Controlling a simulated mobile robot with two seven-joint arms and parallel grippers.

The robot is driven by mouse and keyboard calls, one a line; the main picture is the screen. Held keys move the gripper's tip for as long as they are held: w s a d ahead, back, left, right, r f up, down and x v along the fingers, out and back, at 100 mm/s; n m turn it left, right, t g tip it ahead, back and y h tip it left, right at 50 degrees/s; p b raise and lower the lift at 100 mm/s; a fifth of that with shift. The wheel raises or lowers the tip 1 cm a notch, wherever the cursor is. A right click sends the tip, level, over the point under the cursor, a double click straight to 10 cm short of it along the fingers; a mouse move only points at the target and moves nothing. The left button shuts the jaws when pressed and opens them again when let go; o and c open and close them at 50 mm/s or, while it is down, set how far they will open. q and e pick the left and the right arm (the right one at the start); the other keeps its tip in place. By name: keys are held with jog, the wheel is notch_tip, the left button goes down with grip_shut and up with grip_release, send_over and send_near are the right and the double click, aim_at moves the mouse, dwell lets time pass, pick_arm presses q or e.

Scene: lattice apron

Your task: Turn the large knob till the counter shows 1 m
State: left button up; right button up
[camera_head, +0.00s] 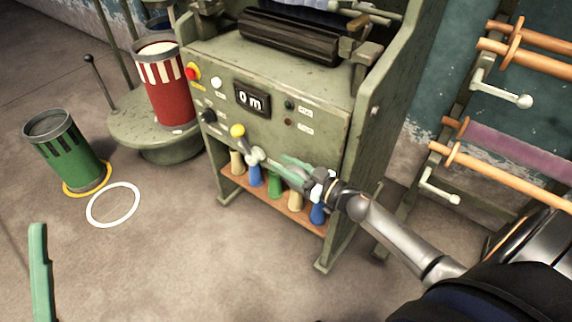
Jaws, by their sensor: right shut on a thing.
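The counter (252,98) on the front of the grey-green machine (320,95) reads 0 m. A black knob (209,115) sits at the left of the same panel. A pale crank-like part (255,156) with a yellow ball (237,130) at its upper end stands out below the counter. I cannot tell which of these is the large knob. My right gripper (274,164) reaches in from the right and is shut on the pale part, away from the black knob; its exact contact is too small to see.
Several coloured cones (275,184) stand on a wooden shelf (265,196) below my right gripper. A red button (192,72) is on the panel. Red (168,100) and green (62,150) cans stand left. A rack with wooden rollers (505,172) stands right.

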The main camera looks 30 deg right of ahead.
grip_shut()
